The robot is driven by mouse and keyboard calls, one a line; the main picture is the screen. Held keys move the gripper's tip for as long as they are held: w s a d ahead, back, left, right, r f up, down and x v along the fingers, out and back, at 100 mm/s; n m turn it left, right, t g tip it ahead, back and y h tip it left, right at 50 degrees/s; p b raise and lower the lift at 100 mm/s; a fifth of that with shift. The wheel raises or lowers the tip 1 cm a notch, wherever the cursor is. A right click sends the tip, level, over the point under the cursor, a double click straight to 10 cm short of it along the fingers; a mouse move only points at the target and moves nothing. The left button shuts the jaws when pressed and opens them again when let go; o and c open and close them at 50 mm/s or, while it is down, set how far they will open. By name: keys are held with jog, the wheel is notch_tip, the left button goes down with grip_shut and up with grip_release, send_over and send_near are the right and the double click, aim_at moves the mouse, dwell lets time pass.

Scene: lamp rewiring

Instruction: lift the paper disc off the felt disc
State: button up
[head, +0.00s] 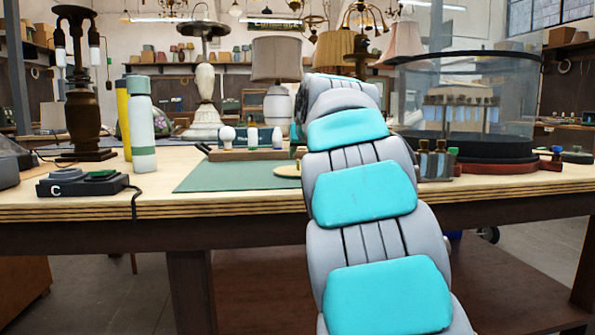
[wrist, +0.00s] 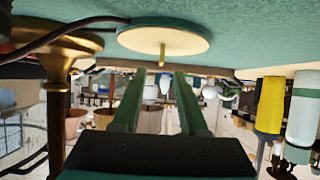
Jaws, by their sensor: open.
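The cream paper disc (wrist: 165,40) lies flat near the edge of the green mat in the wrist view, which is upside down. A short brass knob or pin (wrist: 162,55) stands at its middle. A green rim, which looks like the felt disc (wrist: 165,21), shows under it. In the head view the paper disc (head: 287,171) is partly hidden by my arm. My gripper (wrist: 164,74) is open and empty, its two green fingers pointing towards the disc, apart from it. The gripper is hidden behind my arm in the head view.
The green mat (head: 225,177) lies on the wooden bench. A tray with bulbs (head: 252,141) stands behind it. A yellow bottle (wrist: 270,104) and a white-green bottle (wrist: 303,108) are off to one side. A brass lamp part (wrist: 58,60) with a dark cord stands near the disc.

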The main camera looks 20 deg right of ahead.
aim_at(298, 161)
jog(key=x, duration=0.5)
jog(key=shift+w+f, duration=0.2)
jog(key=shift+f, duration=0.2)
grip_shut()
